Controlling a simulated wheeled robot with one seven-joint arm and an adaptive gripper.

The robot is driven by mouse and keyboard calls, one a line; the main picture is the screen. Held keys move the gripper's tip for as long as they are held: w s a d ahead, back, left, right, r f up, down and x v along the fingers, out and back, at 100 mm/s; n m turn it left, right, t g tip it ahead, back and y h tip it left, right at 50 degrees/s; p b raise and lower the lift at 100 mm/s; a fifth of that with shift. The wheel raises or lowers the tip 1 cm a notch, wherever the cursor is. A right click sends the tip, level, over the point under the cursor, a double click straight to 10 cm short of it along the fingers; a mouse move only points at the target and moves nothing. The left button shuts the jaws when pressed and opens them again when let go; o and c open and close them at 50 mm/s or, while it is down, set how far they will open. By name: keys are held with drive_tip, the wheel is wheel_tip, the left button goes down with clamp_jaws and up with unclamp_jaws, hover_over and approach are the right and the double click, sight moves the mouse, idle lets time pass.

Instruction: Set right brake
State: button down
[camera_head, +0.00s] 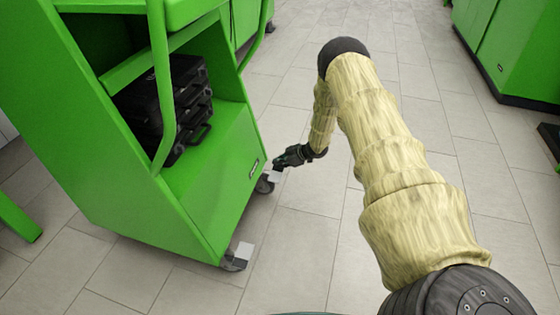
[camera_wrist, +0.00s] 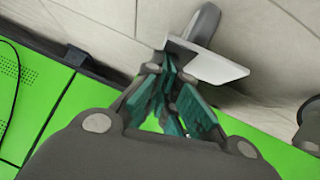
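A green cart (camera_head: 210,205) stands at the left in the head view. Two of its grey casters show there, a far one (camera_head: 264,186) and a near one (camera_head: 231,264). Each has a pale brake plate; the near plate (camera_head: 244,251) is clear, and the far plate (camera_head: 274,176) is just below my gripper (camera_head: 279,163). In the wrist view, a white brake plate (camera_wrist: 210,66) and its wheel (camera_wrist: 204,22) lie just beyond my gripper's teal-padded fingers (camera_wrist: 178,78). The fingertips look together, with nothing between them. Whether they touch the plate I cannot tell.
Black cases (camera_head: 180,105) sit on the cart's shelf. A green cabinet (camera_head: 520,50) stands at the upper right. The tiled floor (camera_head: 300,240) right of the cart is clear. Another caster (camera_wrist: 309,122) shows at the wrist view's right edge.

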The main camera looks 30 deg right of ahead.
drive_tip(key=shift+w+d+f+p, duration=0.3)
drive_tip(key=shift+d+f+p, duration=0.1)
drive_tip(key=shift+f+p, duration=0.1)
drive_tip(key=shift+w+r+p, duration=0.1)
drive_tip(key=shift+r+p, duration=0.3)
drive_tip(key=shift+r, duration=0.1)
drive_tip(key=s+d+r+p, duration=0.4)
drive_tip(key=d+r+p, duration=0.1)
drive_tip(key=r, duration=0.5)
drive_tip(key=shift+d, duration=0.6)
drive_tip(key=shift+f, duration=0.1)
